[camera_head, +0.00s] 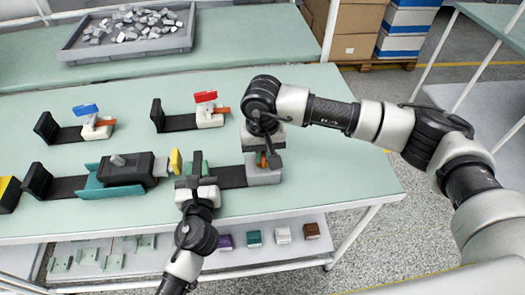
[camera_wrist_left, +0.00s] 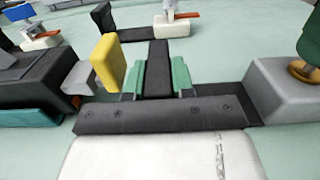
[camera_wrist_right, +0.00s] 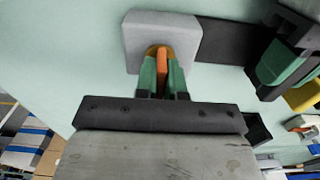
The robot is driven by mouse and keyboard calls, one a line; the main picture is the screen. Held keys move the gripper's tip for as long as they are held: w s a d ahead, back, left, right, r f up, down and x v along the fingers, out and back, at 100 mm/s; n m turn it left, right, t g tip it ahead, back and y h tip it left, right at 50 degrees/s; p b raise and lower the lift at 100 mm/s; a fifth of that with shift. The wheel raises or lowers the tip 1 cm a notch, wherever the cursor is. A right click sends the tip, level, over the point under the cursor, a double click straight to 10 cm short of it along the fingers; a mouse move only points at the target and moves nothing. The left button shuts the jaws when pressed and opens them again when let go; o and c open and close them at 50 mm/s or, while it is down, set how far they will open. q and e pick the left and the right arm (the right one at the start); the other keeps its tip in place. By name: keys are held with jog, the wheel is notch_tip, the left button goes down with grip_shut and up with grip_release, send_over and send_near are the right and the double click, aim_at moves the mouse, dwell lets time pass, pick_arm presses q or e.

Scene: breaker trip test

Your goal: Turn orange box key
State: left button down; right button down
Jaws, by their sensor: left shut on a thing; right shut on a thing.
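The orange key (camera_wrist_right: 163,62) stands in a round brass-coloured seat on a grey box (camera_wrist_right: 135,40). In the head view the grey box (camera_head: 266,177) is at the right end of a black strip. My right gripper (camera_wrist_right: 163,80) is shut on the orange key from above, its green fingers on either side. My left gripper (camera_head: 195,170) is shut on an upright black block (camera_wrist_left: 157,68), with green fingers at both sides. The block is at the other end of the strip from the grey box. The right gripper's fingers also show in the left wrist view (camera_wrist_left: 308,50).
A black breaker (camera_head: 125,169) with a yellow plate (camera_head: 175,162) lies in a teal holder close left of my left gripper. Two fixtures with blue (camera_head: 86,109) and red (camera_head: 205,97) levers stand behind. A grey tray (camera_head: 72,52) of parts is farther back. The table's right side is clear.

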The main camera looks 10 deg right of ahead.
jog(key=shift+m, duration=0.3)
jog(key=m, duration=0.3)
jog(key=shift+m, duration=0.3)
jog(key=m, duration=1.3)
jog(key=shift+m, duration=0.3)
dwell(0.3)
jog(key=c, duration=1.2)
grip_release()
